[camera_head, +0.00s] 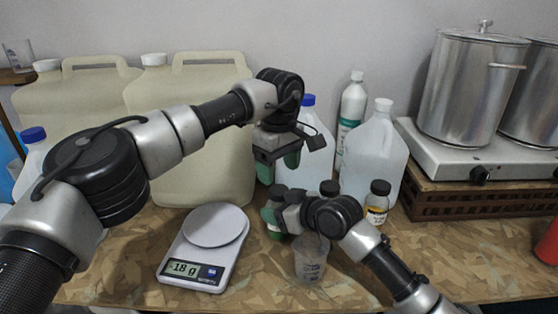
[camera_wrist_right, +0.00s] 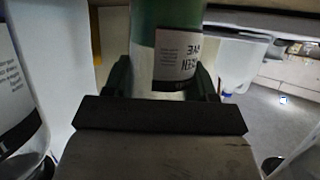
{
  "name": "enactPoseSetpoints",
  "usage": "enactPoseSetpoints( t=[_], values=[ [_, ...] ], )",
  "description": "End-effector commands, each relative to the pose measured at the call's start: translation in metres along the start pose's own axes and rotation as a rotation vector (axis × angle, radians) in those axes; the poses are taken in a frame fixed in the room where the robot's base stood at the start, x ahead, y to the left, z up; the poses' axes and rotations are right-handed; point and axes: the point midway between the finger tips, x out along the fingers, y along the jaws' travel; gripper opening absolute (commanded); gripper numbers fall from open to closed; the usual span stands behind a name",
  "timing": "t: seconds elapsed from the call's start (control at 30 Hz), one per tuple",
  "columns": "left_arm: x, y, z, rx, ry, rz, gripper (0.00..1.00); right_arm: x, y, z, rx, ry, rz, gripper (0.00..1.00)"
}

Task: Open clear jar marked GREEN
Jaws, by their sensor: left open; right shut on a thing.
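The clear jar marked GREEN (camera_wrist_right: 170,65) is between the fingers of my right gripper in the right wrist view. It has green contents, and its label appears upside down there. In the head view the jar (camera_head: 276,234) is mostly covered by my right gripper (camera_head: 273,214), which is shut on it from the right side. My left gripper (camera_head: 278,162) is open and points down above the jar, apart from my right gripper. The jar's lid is hard to make out in either view.
Dark-lidded bottles (camera_head: 377,202) and large jugs (camera_head: 375,155) stand behind. A hotplate (camera_head: 480,155) with steel pots (camera_head: 468,90) is at right.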

Motion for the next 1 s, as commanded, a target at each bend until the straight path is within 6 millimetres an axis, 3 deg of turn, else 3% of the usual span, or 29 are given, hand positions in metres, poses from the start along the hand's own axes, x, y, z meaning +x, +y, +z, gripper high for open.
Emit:
enactPoseSetpoints(
  t=[0.1,0.3,0.7,1.0],
  values=[
    [0.021,0.000,0.000,-0.002,-0.001,-0.002,0.69,0.000,0.000,0.001,0.001,-0.001,-0.001,0.00],
    [0.045,0.000,0.000,-0.002,0.000,0.000,0.69,0.000,0.000,0.001,0.001,-0.001,-0.001,0.00],
    [0.054,0.000,-0.001,-0.003,0.001,0.001,0.69,0.000,0.000,0.001,0.001,-0.001,-0.001,0.00],
    [0.054,0.000,0.000,-0.003,0.001,0.001,0.25,0.000,-0.001,0.001,0.000,-0.001,-0.001,0.00]
  ],
)
